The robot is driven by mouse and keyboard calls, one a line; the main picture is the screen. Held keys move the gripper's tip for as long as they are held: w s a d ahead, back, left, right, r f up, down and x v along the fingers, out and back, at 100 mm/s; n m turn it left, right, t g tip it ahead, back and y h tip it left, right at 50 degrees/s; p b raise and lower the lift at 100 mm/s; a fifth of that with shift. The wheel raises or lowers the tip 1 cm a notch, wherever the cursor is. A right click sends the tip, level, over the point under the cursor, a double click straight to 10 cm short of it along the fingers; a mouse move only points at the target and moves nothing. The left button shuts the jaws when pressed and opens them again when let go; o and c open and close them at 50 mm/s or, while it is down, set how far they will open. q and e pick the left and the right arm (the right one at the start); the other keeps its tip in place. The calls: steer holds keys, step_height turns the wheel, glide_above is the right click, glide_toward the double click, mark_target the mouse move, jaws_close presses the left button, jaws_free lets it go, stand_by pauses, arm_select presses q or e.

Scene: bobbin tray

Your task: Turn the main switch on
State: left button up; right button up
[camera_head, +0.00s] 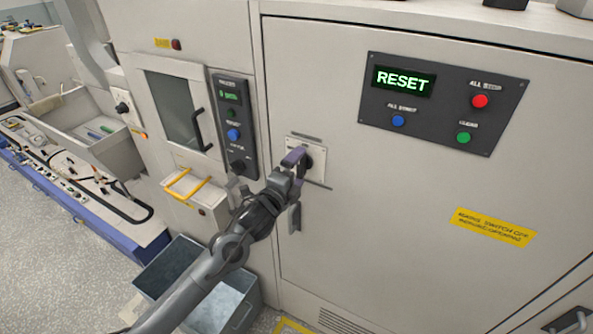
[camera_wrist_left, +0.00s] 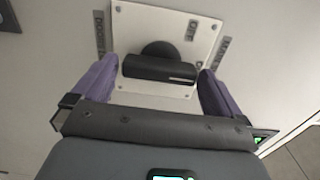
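The main switch (camera_wrist_left: 160,67) is a black rotary handle on a pale square plate (camera_wrist_left: 130,30) in the left wrist view. Its bar lies crosswise there, and a small label that seems to read OFF is on the plate. My left gripper (camera_head: 297,158) is at the plate in the head view and hides much of the switch. Its two purple fingers stand apart at the two ends of the bar, with a small gap at the left end. Contact at the right end is unclear. My right gripper is in neither view.
The cabinet door carries a panel (camera_head: 440,104) with a RESET display and several coloured buttons. A yellow warning label (camera_head: 493,227) is below it. A door handle (camera_head: 295,217) hangs just below my left gripper. A narrow control panel (camera_head: 235,125) is to the left. Grey bins (camera_head: 247,312) stand below.

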arm_select(q)
steer(key=b+v, duration=0.1)
steer(key=v, duration=0.9)
steer(key=shift+s+a, duration=0.15)
steer(key=shift+s, duration=0.25)
steer(key=shift+f, duration=0.15)
